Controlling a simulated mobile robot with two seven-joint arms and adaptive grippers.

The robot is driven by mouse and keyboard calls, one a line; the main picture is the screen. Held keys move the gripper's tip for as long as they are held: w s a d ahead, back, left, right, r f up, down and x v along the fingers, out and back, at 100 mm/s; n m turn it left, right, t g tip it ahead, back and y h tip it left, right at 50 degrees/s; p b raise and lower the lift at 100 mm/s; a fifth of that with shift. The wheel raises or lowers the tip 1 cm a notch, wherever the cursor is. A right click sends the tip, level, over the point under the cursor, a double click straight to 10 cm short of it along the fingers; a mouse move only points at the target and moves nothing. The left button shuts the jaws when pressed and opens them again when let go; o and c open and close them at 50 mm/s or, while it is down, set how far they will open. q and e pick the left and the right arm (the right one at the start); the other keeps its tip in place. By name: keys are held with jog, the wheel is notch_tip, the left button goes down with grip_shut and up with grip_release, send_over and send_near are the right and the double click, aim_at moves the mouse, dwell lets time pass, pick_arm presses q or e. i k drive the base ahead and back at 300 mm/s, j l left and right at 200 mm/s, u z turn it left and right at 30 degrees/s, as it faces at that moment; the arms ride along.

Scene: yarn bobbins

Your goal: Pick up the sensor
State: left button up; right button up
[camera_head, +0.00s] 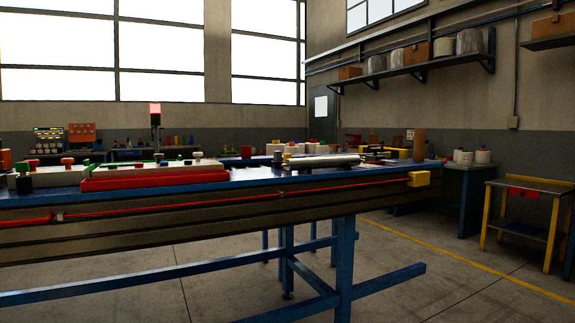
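I cannot tell for certain which thing is the sensor. A small yellow block (419,179) sits on the front side of the long workbench (200,221), near its right end, where a thin red line along the bench side meets it. On the bench top lie a silver cylinder (322,161) and a red tray-like block (154,180). Small parts with red, green and black tops stand behind and left of the red block. Neither of my grippers is in view.
Blue legs and rails (345,265) of the bench stand in front. A yellow-legged side table (530,187) stands at the right. Floor right of the bench is clear, crossed by a yellow line (470,262). A wall shelf (410,70) holds bobbin-like cylinders.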

aim_at(278, 156)
jog(key=i+l, duration=0.2)
jog(key=i, duration=0.3)
jog(key=i+l, duration=0.2)
jog(key=i, duration=0.25)
jog(key=z, duration=0.05)
